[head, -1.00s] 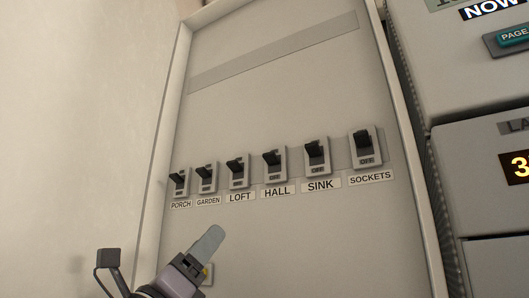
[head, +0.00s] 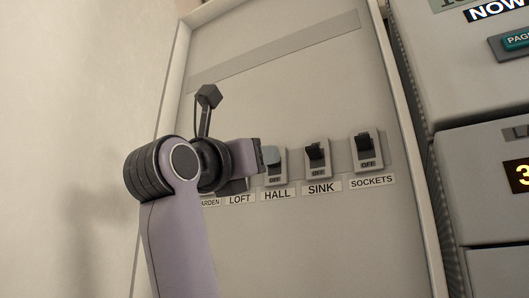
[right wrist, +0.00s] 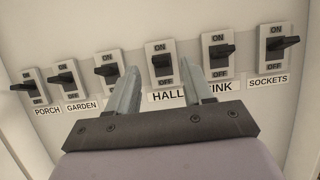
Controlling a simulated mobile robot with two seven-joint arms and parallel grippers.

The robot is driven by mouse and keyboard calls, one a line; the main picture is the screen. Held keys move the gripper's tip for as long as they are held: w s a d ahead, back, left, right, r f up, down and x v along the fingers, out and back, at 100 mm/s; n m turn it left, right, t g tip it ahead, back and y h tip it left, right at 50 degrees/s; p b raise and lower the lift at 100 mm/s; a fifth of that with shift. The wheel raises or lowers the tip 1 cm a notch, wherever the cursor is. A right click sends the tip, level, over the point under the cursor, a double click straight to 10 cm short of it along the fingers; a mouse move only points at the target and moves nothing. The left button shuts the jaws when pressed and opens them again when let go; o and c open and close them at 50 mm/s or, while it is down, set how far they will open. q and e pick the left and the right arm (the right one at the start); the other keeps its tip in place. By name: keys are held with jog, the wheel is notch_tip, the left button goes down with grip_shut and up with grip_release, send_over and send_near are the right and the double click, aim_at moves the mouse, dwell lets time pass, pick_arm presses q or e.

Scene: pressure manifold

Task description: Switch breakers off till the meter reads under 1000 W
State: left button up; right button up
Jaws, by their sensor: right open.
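A grey panel (head: 330,235) carries a row of labelled breakers with dark levers. In the head view the SINK breaker (head: 316,156) and SOCKETS breaker (head: 367,149) have levers up, with OFF showing below. The HALL breaker (head: 275,178) is partly covered by my right gripper (head: 271,156). The LOFT breaker (right wrist: 107,72), GARDEN breaker (right wrist: 63,80) and PORCH breaker (right wrist: 30,88) have levers standing out like the others. Contact cannot be told. My left gripper is not in view.
At the right of the head view stands a grey unit with a cut-off NOW display (head: 492,10), a PAGE button (head: 516,41) and a yellow digit 3 (head: 523,173); no full watt reading shows. The panel below the labels is clear.

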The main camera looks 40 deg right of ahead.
jog(key=shift+p+x, duration=0.45)
jog(key=shift+x, duration=1.5)
grip_shut()
